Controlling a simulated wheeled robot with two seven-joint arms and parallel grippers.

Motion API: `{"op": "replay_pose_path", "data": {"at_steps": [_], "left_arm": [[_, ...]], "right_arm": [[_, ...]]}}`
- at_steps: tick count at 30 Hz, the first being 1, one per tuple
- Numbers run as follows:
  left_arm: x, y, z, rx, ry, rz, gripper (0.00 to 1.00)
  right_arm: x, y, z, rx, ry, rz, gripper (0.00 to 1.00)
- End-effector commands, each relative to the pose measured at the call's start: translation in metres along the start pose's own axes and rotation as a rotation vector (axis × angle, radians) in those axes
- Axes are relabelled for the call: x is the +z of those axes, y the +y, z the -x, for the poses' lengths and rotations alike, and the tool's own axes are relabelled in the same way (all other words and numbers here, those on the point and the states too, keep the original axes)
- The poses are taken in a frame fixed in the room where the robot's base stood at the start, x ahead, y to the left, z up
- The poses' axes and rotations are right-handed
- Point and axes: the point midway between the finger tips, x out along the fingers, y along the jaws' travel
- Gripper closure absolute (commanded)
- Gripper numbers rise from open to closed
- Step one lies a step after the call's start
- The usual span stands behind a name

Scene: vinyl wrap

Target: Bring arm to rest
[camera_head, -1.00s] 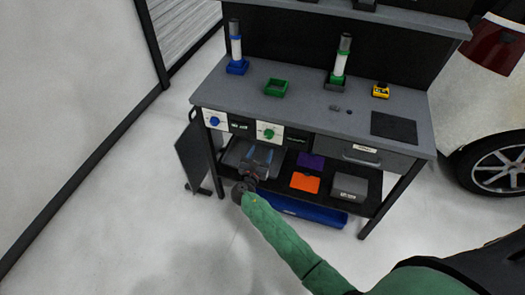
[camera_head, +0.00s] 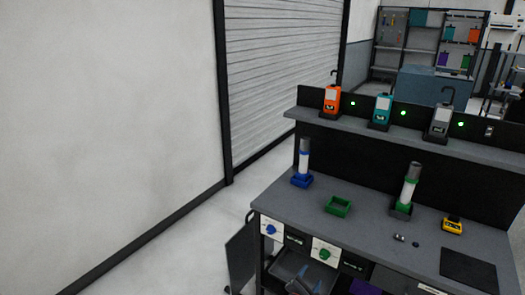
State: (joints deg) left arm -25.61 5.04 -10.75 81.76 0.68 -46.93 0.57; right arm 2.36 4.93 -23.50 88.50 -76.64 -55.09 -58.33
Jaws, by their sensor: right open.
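My right gripper (camera_head: 300,285) shows only in part at the bottom edge of the head view. It is open, in front of the grey bin (camera_head: 284,264) under the workbench (camera_head: 385,232). The rest of my right arm is out of the frame. I cannot tell whether the gripper touches the bin. My left gripper is not in view.
The bench top holds a blue-based tube (camera_head: 303,163), a green tray (camera_head: 338,207), a green-banded tube (camera_head: 408,188) and a yellow device (camera_head: 452,225). A dark panel (camera_head: 241,257) stands at the bench's left side. Floor left of it is clear.

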Motion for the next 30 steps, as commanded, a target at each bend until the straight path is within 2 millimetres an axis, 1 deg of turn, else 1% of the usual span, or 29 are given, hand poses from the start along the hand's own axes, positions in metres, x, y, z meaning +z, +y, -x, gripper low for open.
{"op": "replay_pose_path", "data": {"at_steps": [5,6,8,9,11,14,17,18,20,21,23,24,25,26,27,29,30], "left_arm": [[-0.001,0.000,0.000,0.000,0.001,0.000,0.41],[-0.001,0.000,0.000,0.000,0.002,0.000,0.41],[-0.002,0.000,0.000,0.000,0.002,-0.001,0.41],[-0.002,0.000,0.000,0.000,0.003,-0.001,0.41],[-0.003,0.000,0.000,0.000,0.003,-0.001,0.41],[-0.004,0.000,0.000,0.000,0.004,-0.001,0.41],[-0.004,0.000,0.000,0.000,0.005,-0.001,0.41],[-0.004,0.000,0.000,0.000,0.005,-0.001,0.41],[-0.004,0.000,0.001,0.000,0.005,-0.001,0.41],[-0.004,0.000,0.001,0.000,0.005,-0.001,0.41],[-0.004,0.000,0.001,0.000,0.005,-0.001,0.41],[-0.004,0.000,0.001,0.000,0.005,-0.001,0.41],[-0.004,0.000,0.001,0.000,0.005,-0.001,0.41],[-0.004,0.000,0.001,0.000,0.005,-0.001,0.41],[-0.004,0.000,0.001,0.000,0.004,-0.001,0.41],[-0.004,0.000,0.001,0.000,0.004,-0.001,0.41],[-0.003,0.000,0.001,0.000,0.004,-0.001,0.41]], "right_arm": [[-0.037,-0.021,-0.002,-0.116,0.165,-0.446,0.41],[-0.046,-0.027,-0.002,-0.159,0.201,-0.558,0.41],[-0.060,-0.037,-0.003,-0.230,0.251,-0.723,0.41],[-0.070,-0.044,-0.001,-0.282,0.280,-0.826,0.41],[-0.086,-0.059,0.004,-0.370,0.319,-0.973,0.41],[-0.113,-0.090,0.020,-0.536,0.367,-1.200,0.41],[-0.141,-0.129,0.044,-0.724,0.390,-1.396,0.41],[-0.152,-0.147,0.057,-0.804,0.393,-1.465,0.41],[-0.168,-0.174,0.078,-0.922,0.391,-1.553,0.41],[-0.176,-0.193,0.092,-0.993,0.387,-1.596,0.41],[-0.188,-0.221,0.114,-1.090,0.380,-1.637,0.41],[-0.194,-0.240,0.130,-1.146,0.373,-1.653,0.41],[-0.198,-0.254,0.141,-1.185,0.368,-1.663,0.41],[-0.202,-0.268,0.153,-1.223,0.361,-1.670,0.41],[-0.206,-0.286,0.168,-1.268,0.349,-1.675,0.41],[-0.210,-0.315,0.192,-1.327,0.326,-1.675,0.41],[-0.212,-0.334,0.207,-1.358,0.310,-1.670,0.41]]}}
